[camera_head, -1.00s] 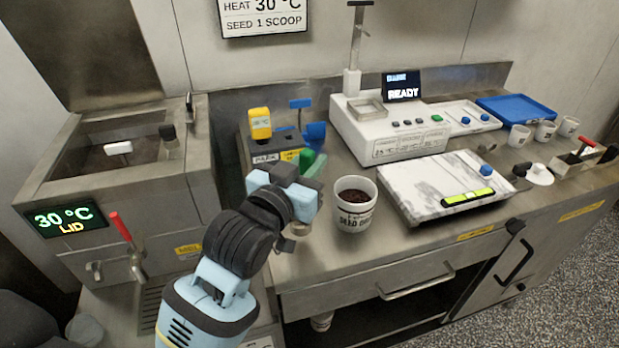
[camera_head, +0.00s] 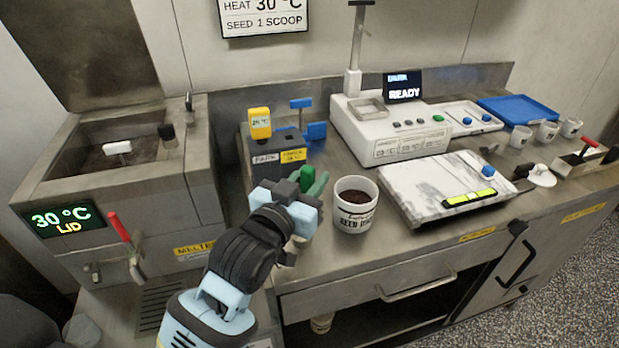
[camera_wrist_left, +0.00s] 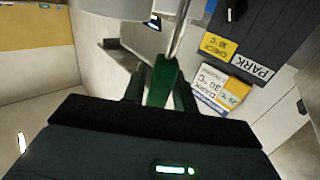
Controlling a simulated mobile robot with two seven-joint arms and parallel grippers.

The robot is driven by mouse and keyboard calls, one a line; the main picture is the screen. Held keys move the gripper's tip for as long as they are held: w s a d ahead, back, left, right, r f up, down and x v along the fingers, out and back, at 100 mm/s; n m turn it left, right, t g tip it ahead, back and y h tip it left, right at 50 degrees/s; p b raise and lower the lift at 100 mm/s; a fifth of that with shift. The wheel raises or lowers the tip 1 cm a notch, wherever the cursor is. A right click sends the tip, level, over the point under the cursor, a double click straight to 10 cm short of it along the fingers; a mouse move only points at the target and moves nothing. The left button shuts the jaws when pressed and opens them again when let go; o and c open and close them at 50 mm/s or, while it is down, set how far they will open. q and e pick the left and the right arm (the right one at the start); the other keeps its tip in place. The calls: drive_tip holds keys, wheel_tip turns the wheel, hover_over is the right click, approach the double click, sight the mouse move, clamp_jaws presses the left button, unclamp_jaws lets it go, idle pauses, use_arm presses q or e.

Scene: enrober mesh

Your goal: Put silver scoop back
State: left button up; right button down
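My left gripper (camera_head: 308,188) is above the front of the counter, between the dark holder block and the seed cup. In the left wrist view its dark fingers close on a green handle (camera_wrist_left: 163,80). A thin silver shaft (camera_wrist_left: 181,35) runs on from this handle, which I take for the scoop. In the head view the green handle (camera_head: 318,186) shows at the fingertips. The scoop's bowl cannot be made out clearly. The dark holder block (camera_head: 278,160) with PARK and CHECK labels stands just behind the gripper; it also shows in the left wrist view (camera_wrist_left: 262,35). My right gripper is not in view.
The white seed cup (camera_head: 354,222) with dark granules stands close right of the gripper. A yellow thermometer (camera_head: 260,123) and blue-handled tools (camera_head: 316,130) are at the block. The melter (camera_head: 120,200) is left; the READY machine (camera_head: 390,135) and marble slab (camera_head: 440,185) are right.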

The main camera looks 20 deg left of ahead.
use_arm(q)
drive_tip(key=shift+o, duration=1.1)
drive_tip(key=shift+r, duration=0.2)
drive_tip(key=s+a, duration=0.2)
drive_tip(key=s, duration=0.9)
drive_tip(key=shift+s+a, duration=0.15)
drive_tip(key=shift+s, duration=0.25)
